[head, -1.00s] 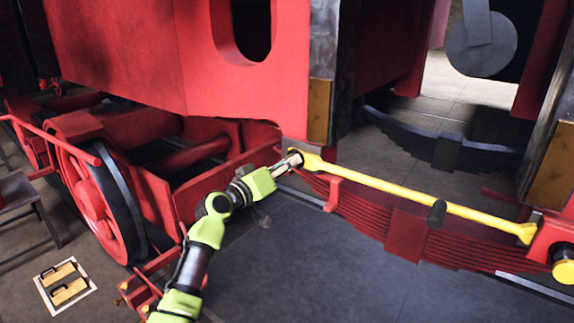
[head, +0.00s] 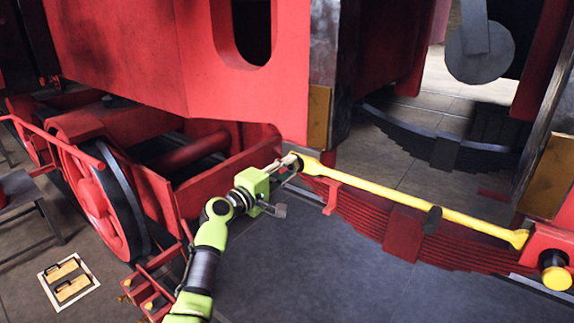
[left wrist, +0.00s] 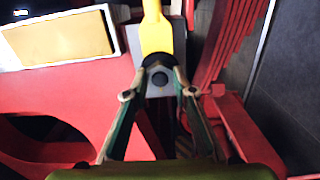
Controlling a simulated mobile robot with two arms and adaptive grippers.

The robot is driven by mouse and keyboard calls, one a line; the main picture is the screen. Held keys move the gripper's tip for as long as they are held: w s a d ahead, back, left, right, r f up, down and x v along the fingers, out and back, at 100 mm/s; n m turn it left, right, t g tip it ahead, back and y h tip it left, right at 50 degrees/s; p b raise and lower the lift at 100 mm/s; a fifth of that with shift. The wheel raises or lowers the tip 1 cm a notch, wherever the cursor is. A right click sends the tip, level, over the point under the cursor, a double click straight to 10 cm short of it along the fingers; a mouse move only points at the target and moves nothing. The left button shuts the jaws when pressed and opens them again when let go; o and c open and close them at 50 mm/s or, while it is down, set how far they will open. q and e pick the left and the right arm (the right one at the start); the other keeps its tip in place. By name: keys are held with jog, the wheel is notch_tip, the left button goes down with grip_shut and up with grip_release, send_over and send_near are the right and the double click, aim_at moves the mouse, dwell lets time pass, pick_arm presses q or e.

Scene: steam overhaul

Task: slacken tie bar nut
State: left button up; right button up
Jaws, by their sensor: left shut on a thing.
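A long yellow bar (head: 385,188), shaped like a spanner with a widened head at each end, runs along the front of a red leaf spring. Its right head lies close to a red block with a yellow round knob (head: 555,270). A short dark piece (head: 432,220) sits across the bar. I cannot make out a nut for certain. My right gripper is out of view.
Red locomotive frame plates (head: 220,65) rise behind and above my left arm. The red leaf spring (head: 402,232) hangs just below the bar. A wheel (head: 98,200) and red step rails stand at left. The grey floor (head: 320,270) in front is clear.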

pick_arm(q)
jog(key=shift+n+p, duration=0.95)
jog(key=shift+n, duration=1.15)
jog(key=o, duration=1.1)
jog(key=shift+w, duration=0.1)
jog(key=v, duration=1.2)
